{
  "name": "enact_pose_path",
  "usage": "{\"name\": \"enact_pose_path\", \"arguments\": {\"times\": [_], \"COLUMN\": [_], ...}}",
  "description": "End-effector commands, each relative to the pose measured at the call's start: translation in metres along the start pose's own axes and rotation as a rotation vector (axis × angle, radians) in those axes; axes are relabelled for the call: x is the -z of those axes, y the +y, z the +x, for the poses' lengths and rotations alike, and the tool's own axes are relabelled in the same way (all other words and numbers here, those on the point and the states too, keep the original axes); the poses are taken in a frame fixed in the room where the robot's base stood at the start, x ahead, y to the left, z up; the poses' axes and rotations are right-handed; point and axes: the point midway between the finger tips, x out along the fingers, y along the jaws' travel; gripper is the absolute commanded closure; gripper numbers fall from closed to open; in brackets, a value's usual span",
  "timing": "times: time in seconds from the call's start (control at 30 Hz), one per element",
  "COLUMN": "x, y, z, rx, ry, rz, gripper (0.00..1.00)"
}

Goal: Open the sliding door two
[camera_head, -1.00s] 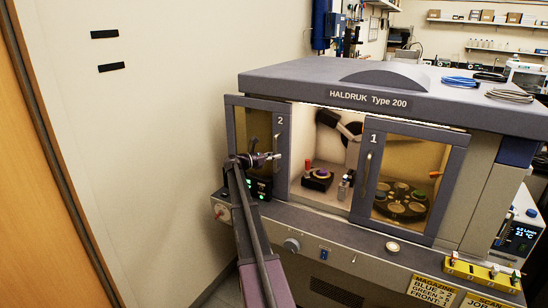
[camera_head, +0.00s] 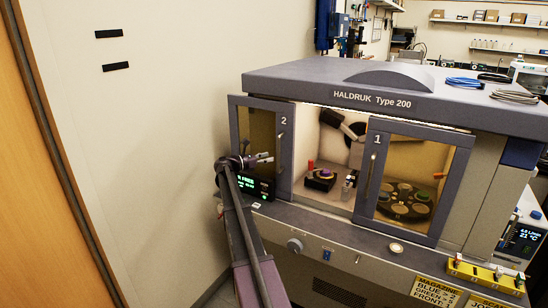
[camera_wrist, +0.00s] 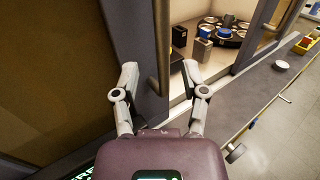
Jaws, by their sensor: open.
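Sliding door two (camera_head: 288,123), a grey frame marked 2 with an amber pane, stands at the left of the machine front. An open gap into the lit chamber (camera_head: 310,150) shows between it and door one (camera_head: 376,140). Door two's upright bar handle (camera_head: 281,152) is on its right stile; in the wrist view the handle (camera_wrist: 161,45) appears between my fingers. My gripper (camera_head: 268,158) is open and empty at the handle, with its fingers (camera_wrist: 160,70) spread. I cannot tell whether they touch the bar.
A ledge with a knob (camera_head: 295,245) and a blue switch (camera_head: 327,254) runs below the doors. A small lit display (camera_head: 262,187) sits by my wrist. A wall stands close on the left.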

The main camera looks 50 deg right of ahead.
Motion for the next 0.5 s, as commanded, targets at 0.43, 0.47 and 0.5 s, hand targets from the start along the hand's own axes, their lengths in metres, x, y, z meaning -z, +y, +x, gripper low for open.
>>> {"name": "enact_pose_path", "arguments": {"times": [0.43, 0.47, 0.5], "x": [0.000, 0.000, 0.000], "y": [-0.002, -0.002, -0.002], "z": [-0.060, -0.062, -0.064], "rx": [0.002, 0.003, 0.003], "ry": [0.001, 0.001, 0.001], "rz": [0.000, 0.000, 0.000], "gripper": [0.43, 0.43, 0.43]}}
